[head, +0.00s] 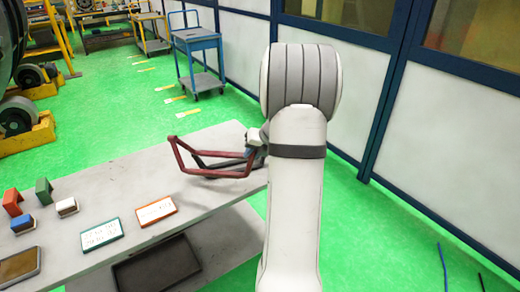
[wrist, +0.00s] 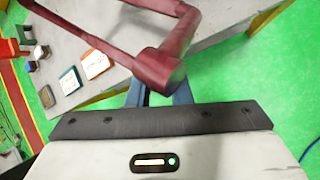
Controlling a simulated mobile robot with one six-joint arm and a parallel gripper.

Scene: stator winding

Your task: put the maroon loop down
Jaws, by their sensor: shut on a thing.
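The maroon loop (head: 215,162) is an angular closed frame in the head view, held above the far right part of the grey table (head: 141,195). It also shows large in the wrist view (wrist: 160,66), where its thick end lies at the jaws. My gripper (wrist: 158,92) is shut on the loop. In the head view my gripper (head: 254,150) is partly hidden behind my arm. A dark thing beneath the loop in the head view is too unclear to tell apart from its shadow or another part.
A green-framed card (head: 102,235) and an orange-framed card (head: 156,211) lie on the table. Several small coloured blocks, one red (head: 12,202), stand at the left near a dark tablet (head: 20,267). A blue cart (head: 199,61) stands beyond, by the wall.

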